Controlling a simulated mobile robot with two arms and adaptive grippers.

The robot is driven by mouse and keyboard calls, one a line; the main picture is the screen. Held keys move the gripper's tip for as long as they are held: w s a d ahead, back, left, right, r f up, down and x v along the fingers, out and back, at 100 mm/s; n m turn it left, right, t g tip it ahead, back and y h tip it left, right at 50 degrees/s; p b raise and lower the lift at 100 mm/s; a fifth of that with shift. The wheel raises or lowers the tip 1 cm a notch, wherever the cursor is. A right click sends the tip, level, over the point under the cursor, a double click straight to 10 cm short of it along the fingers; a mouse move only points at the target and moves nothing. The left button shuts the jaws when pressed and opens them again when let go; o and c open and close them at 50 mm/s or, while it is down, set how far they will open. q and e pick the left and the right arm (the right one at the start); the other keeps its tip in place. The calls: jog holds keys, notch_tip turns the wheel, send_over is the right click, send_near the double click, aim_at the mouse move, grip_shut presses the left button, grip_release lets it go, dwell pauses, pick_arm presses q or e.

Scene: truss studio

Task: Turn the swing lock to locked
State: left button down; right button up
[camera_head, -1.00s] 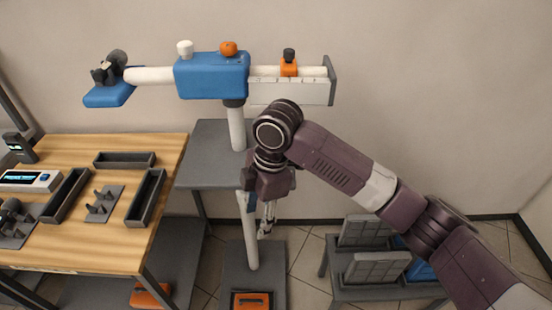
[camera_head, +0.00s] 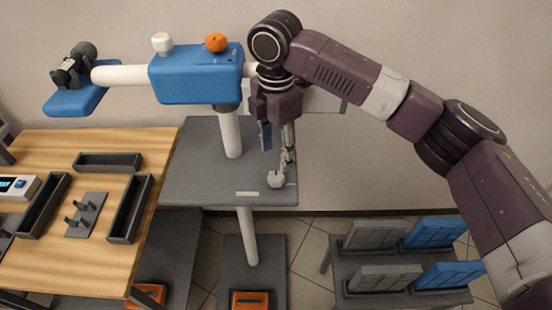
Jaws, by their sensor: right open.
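A blue housing (camera_head: 195,75) sits on a white post (camera_head: 230,133). On its top are an orange knob (camera_head: 216,42) and a white knob (camera_head: 162,43). I cannot tell from the picture which one is the swing lock or how it is set. My right gripper (camera_head: 276,145) points down, open and empty, just right of the housing and nearer to me. Its fingers hang over the grey table. My right wrist and arm hide most of the boom's right side, including the orange slider with the black knob. My left gripper is out of view.
A white tube (camera_head: 120,75) runs left from the housing to a blue platform (camera_head: 75,102) carrying a dark clamp. The grey table (camera_head: 195,165) stands below. A wooden bench (camera_head: 50,150) with trays is at left. A rack (camera_head: 400,300) with grey and blue panels is at lower right.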

aim_at(276, 175)
jog(key=f, duration=0.2)
jog(key=s+f+p, duration=0.1)
jog(key=f, duration=0.1)
jog(key=shift+s+f, duration=0.1)
jog(key=shift+f, duration=0.25)
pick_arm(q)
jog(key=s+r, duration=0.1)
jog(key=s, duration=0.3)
pick_arm(e)
jog(key=shift+w+f, duration=0.2)
jog(key=shift+f, duration=1)
jog(key=c, duration=1.1)
jog(key=shift+r+m+p, duration=0.2)
jog(key=shift+m+p, duration=0.2)
jog(key=shift+p, duration=0.45)
jog(key=shift+c, duration=0.2)
jog(key=m+p, duration=1.2)
jog(key=p, duration=0.2)
jog(key=shift+r, duration=0.1)
jog(key=shift+a+m+p, duration=0.1)
jog(key=shift+m+p, duration=0.65)
jog(key=shift+m, duration=0.45)
pick_arm(q)
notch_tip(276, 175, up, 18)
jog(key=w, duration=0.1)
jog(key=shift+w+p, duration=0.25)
jog(key=shift+p, duration=0.1)
pick_arm(e)
jog(key=shift+w+m, duration=0.15)
jog(key=shift+m, duration=1.15)
